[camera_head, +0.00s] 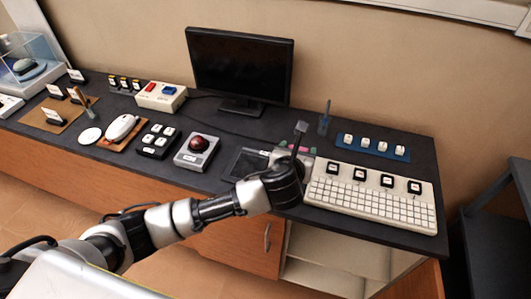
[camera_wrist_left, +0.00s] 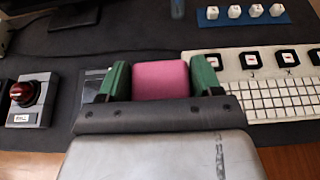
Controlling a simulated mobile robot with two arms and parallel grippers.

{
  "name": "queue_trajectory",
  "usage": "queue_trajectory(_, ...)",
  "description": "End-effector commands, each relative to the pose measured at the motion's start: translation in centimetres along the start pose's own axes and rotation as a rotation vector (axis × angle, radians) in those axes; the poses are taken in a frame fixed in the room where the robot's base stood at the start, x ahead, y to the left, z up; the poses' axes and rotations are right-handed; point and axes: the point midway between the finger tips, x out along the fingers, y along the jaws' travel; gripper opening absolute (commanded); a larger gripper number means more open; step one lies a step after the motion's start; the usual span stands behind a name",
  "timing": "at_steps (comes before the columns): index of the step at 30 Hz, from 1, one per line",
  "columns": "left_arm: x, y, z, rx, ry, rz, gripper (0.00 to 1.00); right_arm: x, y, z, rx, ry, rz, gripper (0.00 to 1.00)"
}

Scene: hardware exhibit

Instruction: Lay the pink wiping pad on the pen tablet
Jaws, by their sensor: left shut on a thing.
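The pink wiping pad (camera_wrist_left: 161,80) is held between the green-padded fingers of my left gripper (camera_wrist_left: 160,74), which is shut on it. In the head view my left gripper (camera_head: 298,150) is over the desk, just right of the pen tablet, and its own wrist mostly hides the pad. The dark flat pen tablet (camera_head: 246,164) lies on the desk between the trackball and my gripper. In the left wrist view the tablet (camera_wrist_left: 91,84) shows partly, left of the gripper. My right gripper is not in view.
A white keyboard (camera_head: 370,200) with several black-framed keycaps lies right of my left gripper. A trackball (camera_head: 197,150) stands left of the tablet. A monitor (camera_head: 240,65) and a blue strip of keycaps (camera_head: 373,148) are behind. The desk's front edge runs below the gripper.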

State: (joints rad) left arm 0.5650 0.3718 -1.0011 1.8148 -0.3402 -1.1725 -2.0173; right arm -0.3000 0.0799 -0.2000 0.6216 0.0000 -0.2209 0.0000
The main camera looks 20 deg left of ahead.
Motion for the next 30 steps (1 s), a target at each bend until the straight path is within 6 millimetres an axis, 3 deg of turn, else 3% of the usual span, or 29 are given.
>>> queue_trajectory(4, 0.9, 1.7, -0.8, 0.002, 0.004, 0.006, 0.42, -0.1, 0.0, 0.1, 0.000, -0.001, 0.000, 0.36)
queue_trajectory(12, 4.0, 7.5, -3.4, 0.002, 0.004, 0.007, 0.42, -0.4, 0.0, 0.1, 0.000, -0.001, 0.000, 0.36)
queue_trajectory(18, 5.7, 10.4, -4.8, 0.001, 0.002, 0.004, 0.42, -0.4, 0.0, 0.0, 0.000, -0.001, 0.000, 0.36)
queue_trajectory(23, 6.2, 11.1, -5.5, 0.000, 0.002, 0.001, 0.42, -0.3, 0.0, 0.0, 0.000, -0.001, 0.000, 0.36)
queue_trajectory(30, 7.4, 11.1, -8.6, 0.000, 0.004, 0.001, 0.42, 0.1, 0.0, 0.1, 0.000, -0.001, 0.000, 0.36)
